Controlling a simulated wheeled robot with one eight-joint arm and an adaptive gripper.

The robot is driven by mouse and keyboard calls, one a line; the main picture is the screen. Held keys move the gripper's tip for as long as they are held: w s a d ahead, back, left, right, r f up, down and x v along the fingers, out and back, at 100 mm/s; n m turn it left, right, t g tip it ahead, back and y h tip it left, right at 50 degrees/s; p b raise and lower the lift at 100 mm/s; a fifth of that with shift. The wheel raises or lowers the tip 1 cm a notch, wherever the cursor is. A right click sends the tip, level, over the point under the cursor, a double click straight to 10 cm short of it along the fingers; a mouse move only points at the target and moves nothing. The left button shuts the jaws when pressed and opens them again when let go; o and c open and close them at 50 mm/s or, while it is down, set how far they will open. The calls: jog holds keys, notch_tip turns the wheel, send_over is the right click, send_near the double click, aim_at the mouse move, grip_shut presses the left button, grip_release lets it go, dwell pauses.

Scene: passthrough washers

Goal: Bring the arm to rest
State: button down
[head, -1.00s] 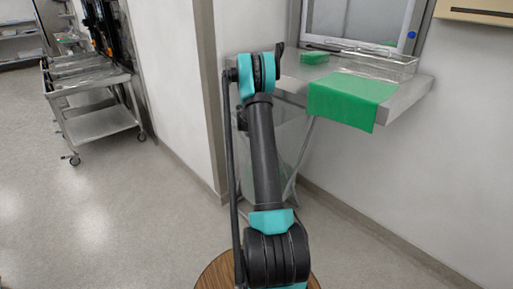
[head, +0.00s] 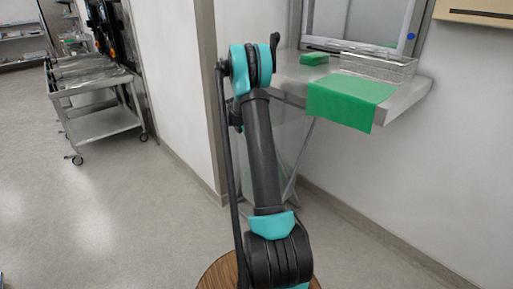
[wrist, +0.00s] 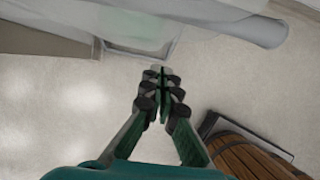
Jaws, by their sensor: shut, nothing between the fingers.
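My arm (head: 262,155) rises from the bottom middle of the head view, with its teal and black upper joint in front of the wall shelf. In the head view my gripper is hidden behind the arm. In the wrist view my gripper (wrist: 160,78) is shut, its fingertips together with nothing between them. It points over bare speckled floor.
A steel shelf (head: 412,100) below the pass-through window carries a green cloth (head: 350,100), a clear basket (head: 378,66) and a small green block (head: 314,58). A steel cart (head: 100,122) stands at left. The wooden round top (head: 217,275) is at bottom. Floor at left is open.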

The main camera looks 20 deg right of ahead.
jog(key=s+a+r+m+t+y, duration=0.1)
jog(key=s+a+r+m, duration=0.5)
jog(key=s, duration=0.4)
jog(key=s+a+r+m+t+y, duration=0.1)
jog(key=s+a+r+m, duration=0.35)
jog(key=s+a, duration=0.5)
jog(key=s+a+f+m, duration=0.1)
jog(key=s+a+m, duration=0.1)
jog(key=s, duration=0.6)
jog(key=s+a+f+m+y, duration=0.1)
jog(key=s+a+f+m, duration=0.1)
jog(key=s+m, duration=0.3)
jog(key=s+a+f+m+y, duration=0.1)
jog(key=s+a+m, duration=0.2)
jog(key=s, duration=0.7)
jog(key=shift+s+a+f+m+t, duration=0.3)
jog(key=shift+a+m+t, duration=0.1)
jog(key=shift+m, duration=0.15)
